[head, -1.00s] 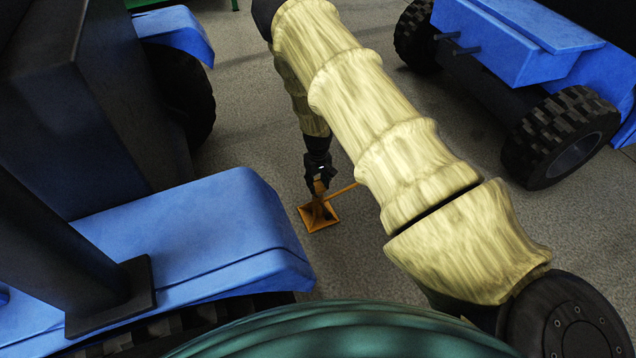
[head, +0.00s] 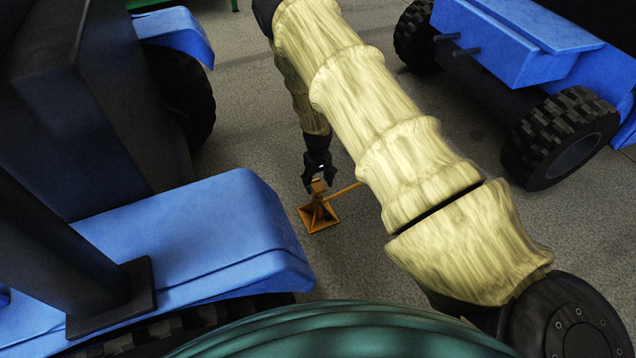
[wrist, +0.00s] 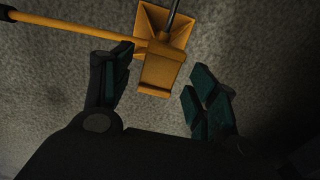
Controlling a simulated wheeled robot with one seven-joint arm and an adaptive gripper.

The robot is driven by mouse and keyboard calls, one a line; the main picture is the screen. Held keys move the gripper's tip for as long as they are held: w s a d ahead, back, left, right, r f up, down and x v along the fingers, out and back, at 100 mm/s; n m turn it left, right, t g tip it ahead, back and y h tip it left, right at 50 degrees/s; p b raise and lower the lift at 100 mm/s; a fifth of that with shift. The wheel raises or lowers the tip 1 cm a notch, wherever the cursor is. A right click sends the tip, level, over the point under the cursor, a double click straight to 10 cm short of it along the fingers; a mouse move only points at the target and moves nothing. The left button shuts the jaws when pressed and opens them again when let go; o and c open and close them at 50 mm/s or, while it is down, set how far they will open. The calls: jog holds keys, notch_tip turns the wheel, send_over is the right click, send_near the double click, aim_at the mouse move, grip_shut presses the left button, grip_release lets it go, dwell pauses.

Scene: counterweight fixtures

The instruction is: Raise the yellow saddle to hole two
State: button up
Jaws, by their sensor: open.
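The yellow saddle (head: 319,188) sits at the top of a small orange-yellow stand with a flared square base (head: 319,223) on the floor. In the wrist view the saddle (wrist: 160,74) is a flat-topped block with a raised lip, beside a grey rod (wrist: 172,14). My gripper (head: 318,180) points down just above the saddle. In the wrist view its two dark green-padded fingers (wrist: 158,66) are spread on either side of the saddle, with nothing held. No holes can be made out.
A thin yellow bar (head: 345,189), black-ended in the wrist view (wrist: 85,30), reaches out from the stand. A blue machine (head: 200,220) stands close at left, and another blue wheeled machine (head: 530,50) at upper right.

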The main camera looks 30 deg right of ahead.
notch_tip(320, 180, up, 11)
dwell(0.5)
dwell(0.4)
jog(key=s+a+f+h, duration=0.15)
jog(key=s+f, duration=0.45)
jog(key=s, duration=0.6)
jog(key=s+a+f, duration=0.2)
jog(key=s+f, duration=0.4)
jog(key=s, duration=0.7)
jog(key=s+a+y, duration=0.1)
jog(key=s+a, duration=0.3)
jog(key=s, duration=0.4)
jog(key=s+a+y, duration=0.1)
jog(key=s+a, duration=0.4)
jog(key=s, duration=0.4)
notch_tip(320, 180, up, 36)
jog(key=p, duration=3.4)
jog(key=shift+s+f, duration=0.2)
jog(key=shift+f, duration=0.05)
